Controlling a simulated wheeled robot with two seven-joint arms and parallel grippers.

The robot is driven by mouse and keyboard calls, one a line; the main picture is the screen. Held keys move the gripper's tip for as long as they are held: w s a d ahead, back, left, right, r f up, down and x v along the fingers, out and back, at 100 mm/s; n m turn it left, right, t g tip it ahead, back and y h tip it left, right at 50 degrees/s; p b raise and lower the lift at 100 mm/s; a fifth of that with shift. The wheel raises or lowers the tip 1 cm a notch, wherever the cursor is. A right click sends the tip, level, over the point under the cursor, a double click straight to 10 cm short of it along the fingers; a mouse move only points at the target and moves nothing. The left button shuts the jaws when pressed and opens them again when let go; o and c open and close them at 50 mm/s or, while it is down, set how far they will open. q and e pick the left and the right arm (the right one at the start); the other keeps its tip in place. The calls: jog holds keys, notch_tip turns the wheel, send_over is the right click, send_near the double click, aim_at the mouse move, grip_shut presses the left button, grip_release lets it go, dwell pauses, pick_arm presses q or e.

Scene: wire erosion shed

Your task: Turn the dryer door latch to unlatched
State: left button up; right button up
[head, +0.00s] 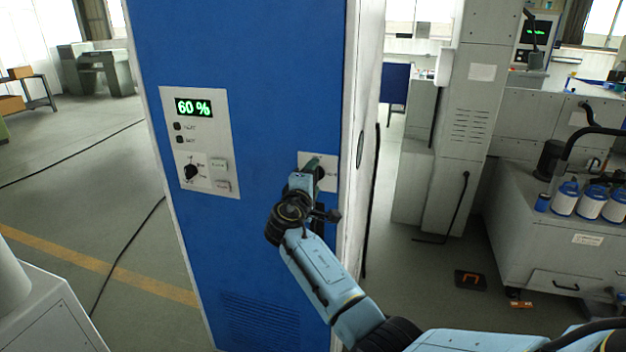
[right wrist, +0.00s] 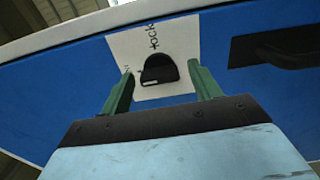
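The dryer (head: 258,60) is a tall blue cabinet in the middle of the head view. Its latch is a black knob (right wrist: 158,70) on a white lettered plate (right wrist: 182,35), seen in the right wrist view. In the head view the plate (head: 331,160) shows near the cabinet's right edge, and my gripper hides most of the knob. My right gripper (head: 312,168) is at the plate. Its two green fingers (right wrist: 160,72) stand apart, one on each side of the knob, with gaps visible between them and it. My left gripper is in neither view.
A black handle (right wrist: 285,48) lies beside the plate in the right wrist view. A control panel (head: 202,140) with a "60 %" display is left of the latch. A grey machine (head: 560,225) with blue-and-white canisters stands at right. Floor at left is mostly open, crossed by a cable.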

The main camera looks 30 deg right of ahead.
jog(key=b+v, duration=0.1)
jog(key=v, duration=1.2)
jog(key=shift+s+b, duration=0.15)
jog(key=shift+b, duration=0.25)
jog(key=shift+a, duration=0.1)
